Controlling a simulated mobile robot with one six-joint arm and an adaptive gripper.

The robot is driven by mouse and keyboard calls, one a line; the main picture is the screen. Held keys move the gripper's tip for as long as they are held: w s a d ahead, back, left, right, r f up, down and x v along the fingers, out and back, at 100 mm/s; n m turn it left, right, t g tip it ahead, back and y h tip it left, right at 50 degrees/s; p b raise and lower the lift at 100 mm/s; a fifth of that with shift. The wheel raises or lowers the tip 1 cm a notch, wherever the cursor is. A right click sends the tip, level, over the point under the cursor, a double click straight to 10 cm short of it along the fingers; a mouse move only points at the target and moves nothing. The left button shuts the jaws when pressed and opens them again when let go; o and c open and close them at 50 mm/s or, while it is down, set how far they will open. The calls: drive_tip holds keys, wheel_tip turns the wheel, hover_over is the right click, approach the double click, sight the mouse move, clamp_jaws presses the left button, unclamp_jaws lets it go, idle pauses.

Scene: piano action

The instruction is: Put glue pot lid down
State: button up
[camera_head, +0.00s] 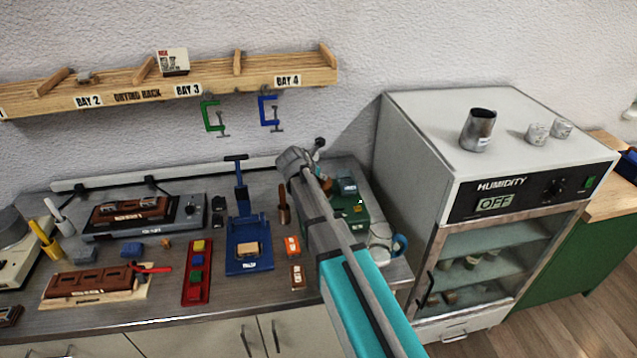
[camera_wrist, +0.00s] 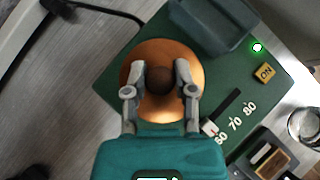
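The glue pot lid (camera_wrist: 150,108) is a round copper-orange disc with a dark round knob (camera_wrist: 159,80), in the middle of the wrist view. My gripper (camera_wrist: 160,72) has one finger on each side of the knob and appears closed on it. The lid is over the green glue heater (camera_wrist: 235,88), which has a scale, an ON label and a lit green lamp. I cannot tell whether the lid rests on something or hangs just above.
A humidity cabinet (camera_head: 415,150) stands right of the bench. A blue press (camera_head: 248,258), an orange block (camera_head: 292,246) and a brush (camera_head: 284,212) are left of my arm. The drying rack (camera_head: 225,78) with hanging clamps is on the wall. A dark-cornered glass jar (camera_wrist: 305,127) is right.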

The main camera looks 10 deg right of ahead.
clamp_jaws()
drive_tip(key=shift+r, duration=0.15)
wheel_tip(320, 180, up, 2)
drive_tip(key=shift+p, duration=1.2)
drive_tip(key=s+a+r+p, duration=0.4)
drive_tip(key=s+r+p, duration=0.6)
drive_tip(key=s, duration=0.3)
drive_tip(key=shift+s+a+r+p, duration=0.15)
drive_tip(key=shift+s+r+p, duration=0.05)
drive_tip(key=shift+r+p, duration=0.15)
